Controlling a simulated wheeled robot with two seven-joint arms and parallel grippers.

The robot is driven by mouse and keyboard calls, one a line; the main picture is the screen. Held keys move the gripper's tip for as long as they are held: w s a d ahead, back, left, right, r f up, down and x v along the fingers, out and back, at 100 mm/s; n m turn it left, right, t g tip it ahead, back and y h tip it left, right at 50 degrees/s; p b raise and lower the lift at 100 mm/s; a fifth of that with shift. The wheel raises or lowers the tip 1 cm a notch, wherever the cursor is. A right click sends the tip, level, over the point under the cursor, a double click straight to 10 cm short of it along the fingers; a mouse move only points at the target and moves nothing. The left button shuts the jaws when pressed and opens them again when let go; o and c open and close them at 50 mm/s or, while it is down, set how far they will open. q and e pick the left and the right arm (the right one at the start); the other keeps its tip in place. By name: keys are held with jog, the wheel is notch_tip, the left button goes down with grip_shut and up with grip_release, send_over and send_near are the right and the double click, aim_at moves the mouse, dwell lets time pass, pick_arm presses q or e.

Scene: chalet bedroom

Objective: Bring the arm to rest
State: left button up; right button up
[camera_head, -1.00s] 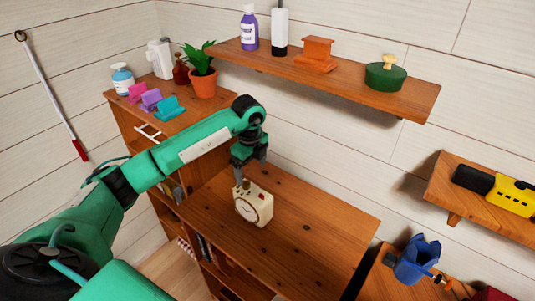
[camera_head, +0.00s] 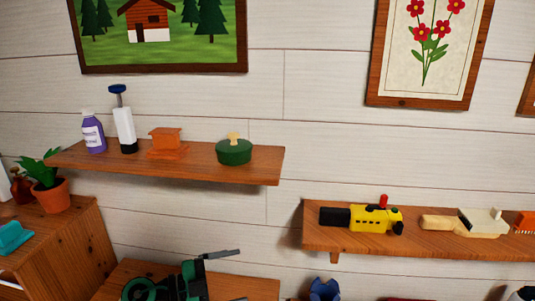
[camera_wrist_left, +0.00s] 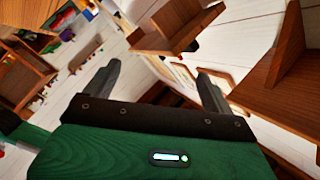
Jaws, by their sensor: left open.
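My left gripper (camera_head: 236,275) is at the bottom edge of the head view, above or in front of the lower wooden top (camera_head: 130,275). Its two dark fingers are apart. In the left wrist view, the fingers of the left gripper (camera_wrist_left: 160,82) are spread with nothing between them. The rest of my left arm is mostly below the head picture. My right gripper does not show.
A wall shelf (camera_head: 240,178) holds a purple bottle (camera_head: 92,133), a white dispenser (camera_head: 124,128), an orange block-like object (camera_head: 166,142) and a green pot (camera_head: 234,151). A right shelf (camera_head: 440,242) carries a yellow-black toy (camera_head: 370,217). A potted plant (camera_head: 50,194) stands left.

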pick_arm(q)
notch_tip(320, 180, up, 5)
jog(key=a+n+t, duration=0.2)
jog(key=n+t, duration=0.4)
jog(key=t, duration=0.2)
jog(key=a+f+n+t+y, duration=0.4)
jog(key=a+n+t+y, duration=0.3)
jog(key=n+y, duration=0.5)
jog(key=s+a+f+n+g+y, duration=0.55)
jog(key=s+a+f+g, duration=0.2)
jog(key=f, duration=0.35)
jog(key=s+d+f+m+g+h, duration=0.1)
jog(key=s+f+g, duration=0.4)
jog(key=s, duration=0.5)
jog(key=s+d+f+m+g+h, duration=0.1)
jog(key=s+f+g, duration=0.4)
jog(key=s, duration=0.5)
notch_tip(320, 180, down, 34)
jog(key=g+b, duration=0.1)
jog(key=b, duration=0.2)
jog(key=s+a+f+g+b, duration=0.1)
jog(key=s+a+f+b, duration=0.2)
jog(key=s+f, duration=1.6)
notch_tip(320, 180, down, 4)
jog(key=shift+s+a+r+y, duration=0.1)
jog(key=shift+s+a+y, duration=0.2)
jog(key=shift+y, duration=0.15)
